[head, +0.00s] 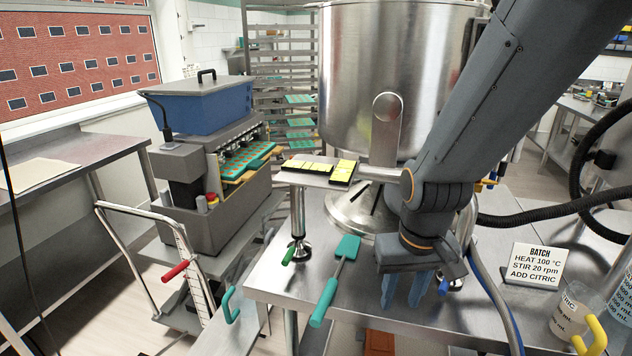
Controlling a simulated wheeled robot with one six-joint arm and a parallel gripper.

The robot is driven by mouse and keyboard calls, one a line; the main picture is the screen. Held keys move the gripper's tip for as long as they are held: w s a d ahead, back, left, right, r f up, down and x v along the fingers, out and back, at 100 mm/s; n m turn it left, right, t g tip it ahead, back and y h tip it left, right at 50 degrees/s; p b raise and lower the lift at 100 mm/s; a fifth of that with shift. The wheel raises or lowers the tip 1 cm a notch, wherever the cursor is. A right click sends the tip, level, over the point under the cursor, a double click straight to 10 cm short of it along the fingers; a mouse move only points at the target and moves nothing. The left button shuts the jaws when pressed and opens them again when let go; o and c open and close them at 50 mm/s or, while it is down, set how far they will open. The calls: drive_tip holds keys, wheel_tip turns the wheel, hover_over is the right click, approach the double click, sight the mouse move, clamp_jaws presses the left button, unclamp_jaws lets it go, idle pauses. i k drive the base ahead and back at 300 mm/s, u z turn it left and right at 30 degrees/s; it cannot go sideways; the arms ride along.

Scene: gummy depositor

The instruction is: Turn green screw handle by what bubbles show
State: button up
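The green screw handle (288,257) sticks out to the left of a threaded screw foot (298,248) at the front left of the kettle stand. Two black-framed levels with yellow vials, a long one (309,167) and a short one (343,171), lie on the metal plate above that foot. Their bubbles are too small to read. My gripper (406,290) points down over the table, right of the green handle and apart from it. Its two blue fingers are spread, with nothing visible between them. A blue handle (445,286) shows just right of it, partly hidden by my arm.
A teal spatula (336,280) lies between the green handle and my gripper. The large steel kettle (350,75) stands behind. A batch sign (534,268) and a beaker (570,315) are at right. A trolley with a red handle (175,271) carries the depositor (215,190) at left.

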sight(290, 254)
drive_tip(key=z, duration=0.55)
drive_tip(key=k, duration=1.3)
drive_tip(key=z, duration=0.1)
drive_tip(key=i, duration=0.9)
drive_tip(key=u, duration=0.65)
